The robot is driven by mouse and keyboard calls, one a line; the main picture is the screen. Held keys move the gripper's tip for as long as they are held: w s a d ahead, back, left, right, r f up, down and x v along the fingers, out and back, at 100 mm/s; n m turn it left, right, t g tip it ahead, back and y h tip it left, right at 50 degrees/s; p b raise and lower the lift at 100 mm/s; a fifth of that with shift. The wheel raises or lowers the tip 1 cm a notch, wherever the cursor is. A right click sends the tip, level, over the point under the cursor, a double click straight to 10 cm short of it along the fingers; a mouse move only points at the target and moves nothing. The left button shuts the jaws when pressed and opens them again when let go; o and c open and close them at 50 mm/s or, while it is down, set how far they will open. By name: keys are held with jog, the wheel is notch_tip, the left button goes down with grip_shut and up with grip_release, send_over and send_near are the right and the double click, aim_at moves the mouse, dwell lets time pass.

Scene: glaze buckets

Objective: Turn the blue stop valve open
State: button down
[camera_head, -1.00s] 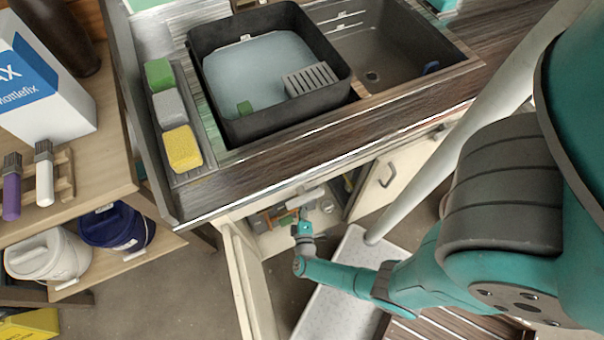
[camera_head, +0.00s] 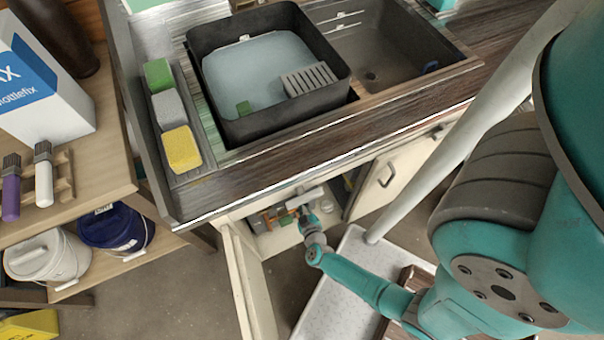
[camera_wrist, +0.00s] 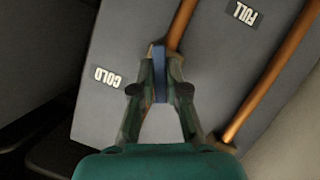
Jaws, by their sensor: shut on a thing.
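The blue stop valve's handle (camera_wrist: 159,88) shows in the wrist view as a narrow upright blue piece in front of a copper pipe (camera_wrist: 181,25). My gripper (camera_wrist: 160,62) is shut on it, with one finger on each side. A "COLD" label (camera_wrist: 107,77) is on the grey panel to the left of the handle. In the head view my arm reaches into the open cabinet under the sink; my gripper's fingers and the valve are too small or hidden to make out there.
A second copper pipe (camera_wrist: 268,75) runs to the right, near a "FULL" label (camera_wrist: 246,13). In the head view the left cabinet door (camera_head: 245,275) and right door (camera_head: 385,180) stand open. The worktop's front edge (camera_head: 330,150) overhangs the opening.

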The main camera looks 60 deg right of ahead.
jog(key=shift+s+d+m+t+y, duration=0.1)
jog(key=shift+m+t+y, duration=0.3)
jog(key=shift+m+y, duration=0.8)
jog(key=shift+m, duration=0.6)
jog(key=c, duration=1.2)
grip_release()
jog(key=shift+v, duration=5.95)
